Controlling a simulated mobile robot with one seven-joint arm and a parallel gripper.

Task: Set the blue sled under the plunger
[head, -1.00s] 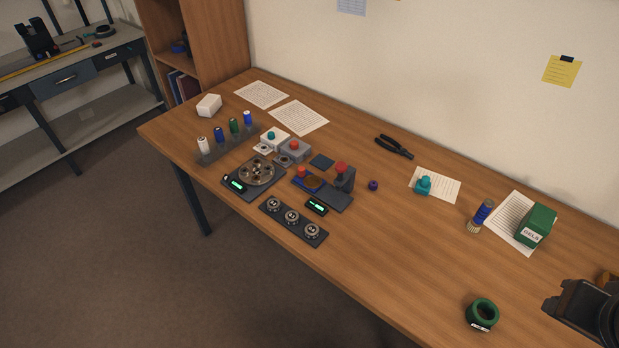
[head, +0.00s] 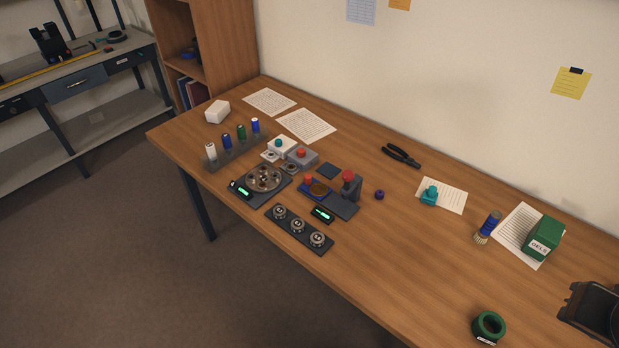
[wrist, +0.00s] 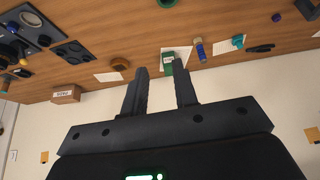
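The blue sled (head: 307,191) sits at the left end of a dark press base (head: 342,206) in the head view. A brown disc (head: 318,188) lies on or beside the sled, and a red knob (head: 309,180) stands at its back left. The plunger (head: 348,177), red-topped on a dark post, stands at the base's right end; the sled appears to its left, not beneath it. My gripper (wrist: 160,72) shows in the wrist view with its two fingers apart and nothing between them. It is far from the sled, whose place the wrist view does not clearly show.
A rotary dial plate (head: 262,181), a three-lens strip (head: 299,229) and a small green display (head: 322,214) crowd the press. The table's front middle is clear.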

